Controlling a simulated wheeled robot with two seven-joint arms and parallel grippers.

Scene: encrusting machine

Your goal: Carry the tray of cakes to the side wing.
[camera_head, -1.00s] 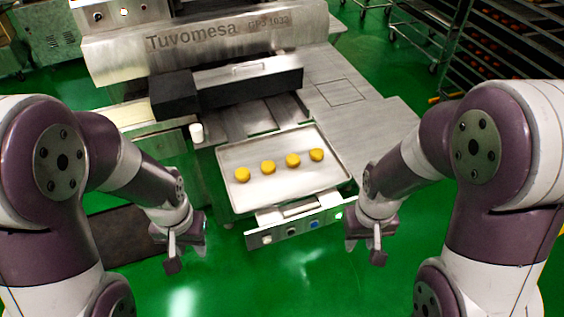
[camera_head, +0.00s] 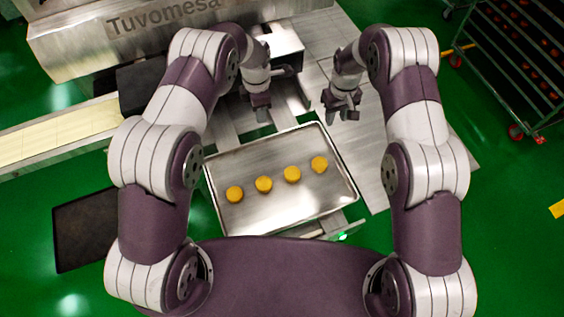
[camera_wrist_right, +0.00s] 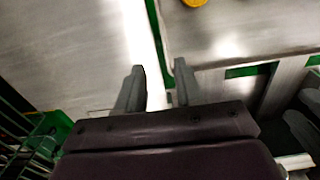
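The shallow metal tray (camera_head: 285,217) lies in front of the machine and carries several round yellow cakes (camera_head: 264,184) in a slanting row. My left gripper (camera_head: 261,114) is just beyond the tray's far edge, near its middle; its finger gap does not show clearly. My right gripper (camera_head: 342,113) is beyond the tray's far right corner, apart from it, with fingers spread. In the right wrist view its open, empty fingers (camera_wrist_right: 160,78) point toward the gap beside the tray (camera_wrist_right: 240,30); one cake shows at the top edge. The side wing (camera_head: 366,165) is the flat steel surface right of the tray.
The machine body (camera_head: 75,45) stands at the back left, with a pale conveyor belt (camera_head: 55,137) at the left. A wheeled rack (camera_head: 492,75) stands at the far right. A dark mat (camera_head: 84,232) lies on the green floor. The visible wing surface is clear.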

